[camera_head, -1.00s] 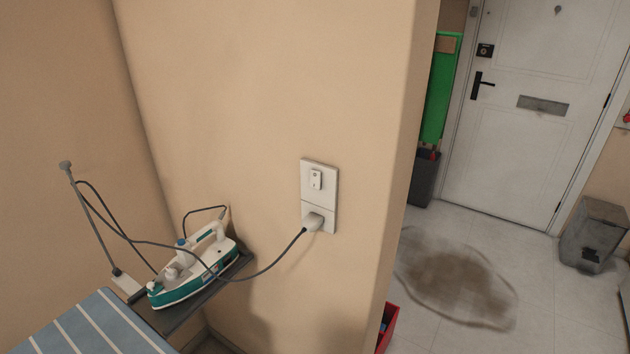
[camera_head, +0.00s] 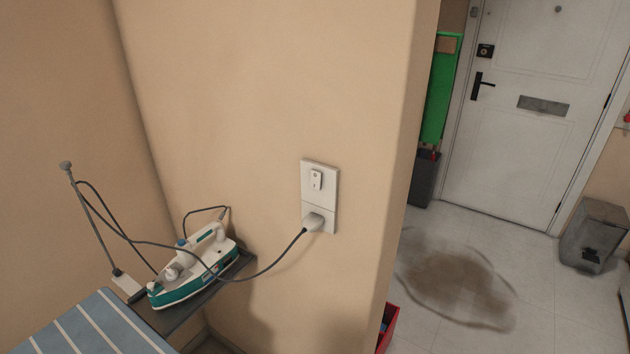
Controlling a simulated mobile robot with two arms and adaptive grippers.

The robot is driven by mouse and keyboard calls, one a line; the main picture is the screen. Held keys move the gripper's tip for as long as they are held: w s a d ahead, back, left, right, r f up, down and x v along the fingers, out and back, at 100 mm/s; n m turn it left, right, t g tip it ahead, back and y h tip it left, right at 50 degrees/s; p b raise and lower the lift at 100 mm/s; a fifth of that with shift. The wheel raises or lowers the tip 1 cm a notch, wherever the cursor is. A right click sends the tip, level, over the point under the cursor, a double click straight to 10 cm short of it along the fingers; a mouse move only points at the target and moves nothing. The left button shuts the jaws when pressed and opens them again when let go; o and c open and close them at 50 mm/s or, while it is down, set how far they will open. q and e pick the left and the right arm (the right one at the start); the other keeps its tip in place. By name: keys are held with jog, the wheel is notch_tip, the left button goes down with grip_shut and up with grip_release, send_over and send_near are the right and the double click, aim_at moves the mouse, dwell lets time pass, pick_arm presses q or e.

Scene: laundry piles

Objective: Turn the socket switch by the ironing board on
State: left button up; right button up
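The socket switch (camera_head: 317,180) is a small white rocker in the upper half of a white wall plate (camera_head: 333,210). A white plug (camera_head: 314,221) sits in the lower half, with a dark cord running left to the iron. I cannot tell from here which way the rocker is tipped. The ironing board (camera_head: 88,328), with a blue striped cover, shows at the bottom left. The white and teal iron (camera_head: 194,268) rests on the dark rest at its end. Neither of my grippers is in view.
The wall (camera_head: 250,100) around the plate is bare and ends at a corner to its right. Beyond are a white door (camera_head: 540,70), a brown floor stain (camera_head: 455,285), a grey bin (camera_head: 596,232) and a green board (camera_head: 440,90). A red container (camera_head: 388,328) stands low by the corner.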

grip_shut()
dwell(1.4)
